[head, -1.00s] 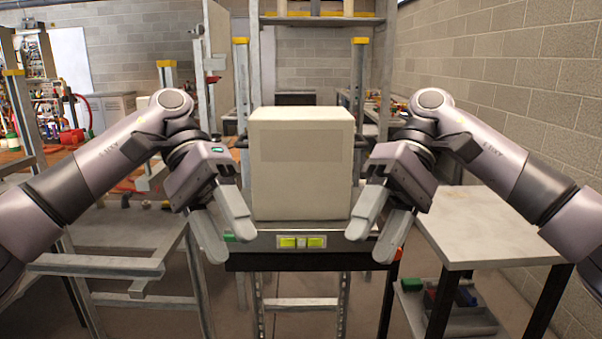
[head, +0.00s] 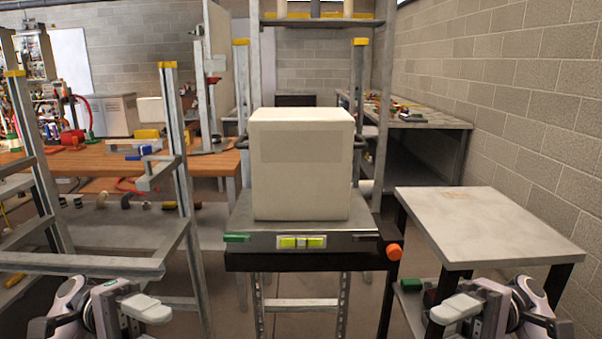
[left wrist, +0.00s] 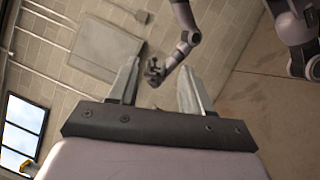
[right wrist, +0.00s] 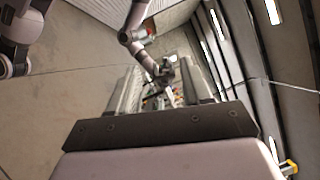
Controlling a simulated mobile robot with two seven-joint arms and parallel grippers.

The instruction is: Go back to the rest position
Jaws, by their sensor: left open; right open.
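My left gripper (head: 138,312) is low at the bottom left of the head view, drawn back from the stand. In the left wrist view its two fingers (left wrist: 160,88) are spread with nothing between them. My right gripper (head: 470,312) is low at the bottom right of the head view. In the right wrist view its fingers (right wrist: 160,90) are apart and empty. A cream box-shaped heater (head: 301,165) stands upright on the grey-topped stand (head: 240,228) in the centre. Neither gripper touches it.
A grey side table (head: 490,228) stands at the right, above my right gripper. A metal frame (head: 100,262) is at the left, close to my left gripper. An orange knob (head: 394,251) sticks out at the stand's right corner. A wooden workbench (head: 215,165) is behind at the left.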

